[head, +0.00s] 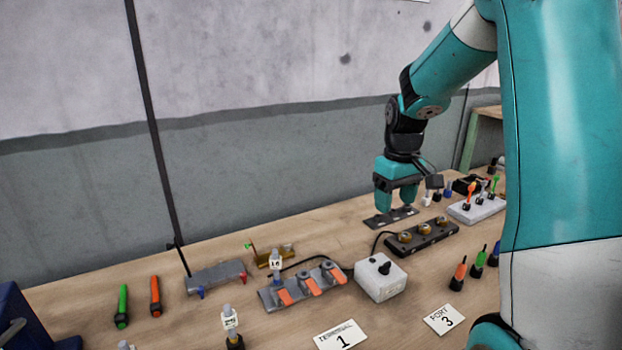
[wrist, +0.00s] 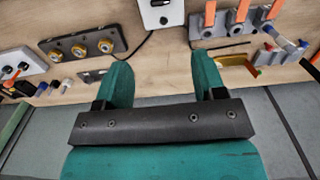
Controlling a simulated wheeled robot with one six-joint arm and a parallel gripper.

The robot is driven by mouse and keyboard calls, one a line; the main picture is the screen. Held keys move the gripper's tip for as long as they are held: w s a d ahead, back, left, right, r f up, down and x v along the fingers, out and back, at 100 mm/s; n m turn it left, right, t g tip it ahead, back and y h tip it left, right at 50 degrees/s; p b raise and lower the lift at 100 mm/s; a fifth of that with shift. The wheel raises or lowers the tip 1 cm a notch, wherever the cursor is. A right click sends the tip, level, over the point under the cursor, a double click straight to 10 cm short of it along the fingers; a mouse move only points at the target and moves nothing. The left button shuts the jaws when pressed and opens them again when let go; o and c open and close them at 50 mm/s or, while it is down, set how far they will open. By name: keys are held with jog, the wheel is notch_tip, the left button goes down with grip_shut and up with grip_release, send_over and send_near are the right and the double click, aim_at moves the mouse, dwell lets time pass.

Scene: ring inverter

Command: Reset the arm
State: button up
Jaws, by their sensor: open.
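My arm is teal with black joints and reaches over the back of the wooden table in the head view. My gripper (head: 397,196) points down there, above a small dark flat plate (head: 391,218). In the wrist view my gripper (wrist: 162,75) shows two teal fingers set wide apart, with nothing between them. The fingertips appear near the table's back edge. Whether they touch the plate cannot be told.
A black block with brass rings (head: 422,237) and a white switch box (head: 381,277) stand near my gripper. A grey block with orange levers (head: 302,287) is left of the box. A white block with colored pegs (head: 477,209) stands right. The grey wall (head: 250,170) is close behind.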

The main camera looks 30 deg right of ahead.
jog(key=shift+a, duration=0.1)
jog(key=a+r+n, duration=0.2)
jog(key=a+r, duration=0.1)
jog(key=a, duration=0.8)
jog(key=s+a+r+n+y, duration=0.2)
jog(key=s+a+n+y, duration=0.2)
jog(key=s+a, duration=1.3)
jog(key=a+n, duration=0.1)
jog(key=a, duration=0.3)
jog(key=shift+s+r, duration=0.3)
jog(key=shift+s, duration=0.05)
jog(key=shift+a, duration=0.1)
